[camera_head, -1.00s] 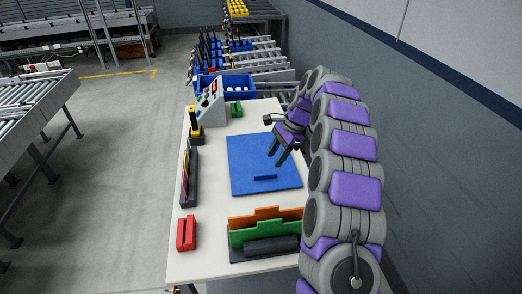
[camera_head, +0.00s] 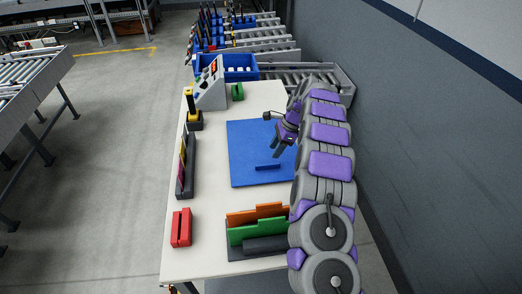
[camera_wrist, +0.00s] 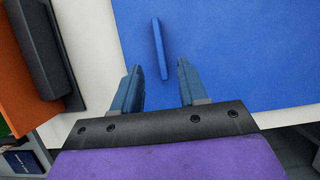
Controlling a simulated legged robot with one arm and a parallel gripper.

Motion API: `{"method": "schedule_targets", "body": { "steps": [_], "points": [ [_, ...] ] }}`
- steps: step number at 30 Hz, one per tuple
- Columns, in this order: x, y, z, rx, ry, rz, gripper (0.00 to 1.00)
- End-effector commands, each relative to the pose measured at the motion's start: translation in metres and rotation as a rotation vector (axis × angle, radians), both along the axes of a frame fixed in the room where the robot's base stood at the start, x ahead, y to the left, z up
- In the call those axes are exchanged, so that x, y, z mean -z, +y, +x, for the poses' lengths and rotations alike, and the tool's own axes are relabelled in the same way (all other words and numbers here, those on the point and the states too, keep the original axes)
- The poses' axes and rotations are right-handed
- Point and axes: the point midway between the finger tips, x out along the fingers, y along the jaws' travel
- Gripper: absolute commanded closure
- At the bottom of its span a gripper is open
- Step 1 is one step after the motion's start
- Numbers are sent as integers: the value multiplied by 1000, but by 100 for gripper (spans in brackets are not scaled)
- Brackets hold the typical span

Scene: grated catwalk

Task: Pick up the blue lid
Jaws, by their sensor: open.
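The blue lid (camera_head: 250,138) is a flat square plate lying on the white table, with a thin raised bar handle (camera_head: 268,167) near its front edge. In the wrist view the lid (camera_wrist: 245,50) fills the upper right, and its handle (camera_wrist: 159,48) stands ahead of the fingers, roughly in line with the gap between them. My gripper (camera_head: 278,154) is over the right part of the lid. The arm hides the table's right side.
A holder with orange and green panels (camera_head: 256,228) stands at the table's front. A red block (camera_head: 181,227), a dark rack (camera_head: 186,165), a yellow-topped joystick (camera_head: 193,108) and a control box (camera_head: 211,88) line the left. A blue bin (camera_head: 241,66) is behind.

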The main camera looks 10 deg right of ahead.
Motion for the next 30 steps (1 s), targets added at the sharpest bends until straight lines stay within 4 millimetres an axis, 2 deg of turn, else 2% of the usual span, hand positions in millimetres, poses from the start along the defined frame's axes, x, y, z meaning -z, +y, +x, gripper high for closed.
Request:
{"method": "schedule_targets", "body": {
  "steps": [3,14,22,30],
  "points": [
    [20,6,0,1,1,2,57],
    [41,16,-1,0,3,0,57],
    [77,29,0,0,2,-1,57],
    [81,30,0,1,0,0,57]
  ]
}}
